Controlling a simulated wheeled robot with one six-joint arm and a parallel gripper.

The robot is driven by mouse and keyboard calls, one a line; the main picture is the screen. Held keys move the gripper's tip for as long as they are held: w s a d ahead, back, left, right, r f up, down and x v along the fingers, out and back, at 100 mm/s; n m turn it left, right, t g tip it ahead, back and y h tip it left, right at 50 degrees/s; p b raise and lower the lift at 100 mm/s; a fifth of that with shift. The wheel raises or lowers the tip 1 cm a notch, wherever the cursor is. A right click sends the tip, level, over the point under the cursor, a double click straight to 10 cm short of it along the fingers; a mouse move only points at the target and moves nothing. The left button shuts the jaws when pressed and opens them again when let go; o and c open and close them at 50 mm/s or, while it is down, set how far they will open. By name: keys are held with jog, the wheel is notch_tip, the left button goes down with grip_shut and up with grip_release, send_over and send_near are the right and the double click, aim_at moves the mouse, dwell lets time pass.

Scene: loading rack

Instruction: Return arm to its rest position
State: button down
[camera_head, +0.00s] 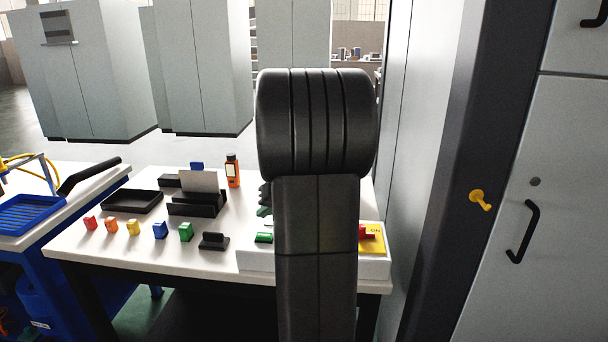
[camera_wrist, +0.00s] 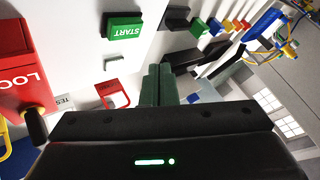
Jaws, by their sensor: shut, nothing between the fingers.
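My arm stands upright in front of the white table in the head view and hides part of the table's right side. A small part of my gripper (camera_head: 265,198) shows just left of the arm. In the wrist view the grey-green fingers of my gripper (camera_wrist: 158,84) are together, with nothing held between them. I cannot tell the exact height above the panel.
A blue-tray bench (camera_head: 30,213) stands left. Grey cabinets stand behind, and a cabinet door with a black handle (camera_head: 523,232) is right.

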jog(key=shift+f+b, duration=0.3)
jog(key=shift+f, duration=0.45)
jog(key=r+p, duration=0.2)
jog(key=p, duration=0.2)
notch_tip(320, 180, up, 4)
jog(key=p, duration=0.2)
jog(key=shift+r+p, duration=0.15)
jog(key=shift+p, duration=0.15)
notch_tip(320, 180, down, 6)
jog(key=b, duration=0.3)
jog(key=shift+b, duration=0.3)
jog(key=shift+f+b, duration=0.2)
jog(key=shift+b, duration=0.65)
jog(key=shift+b, duration=0.4)
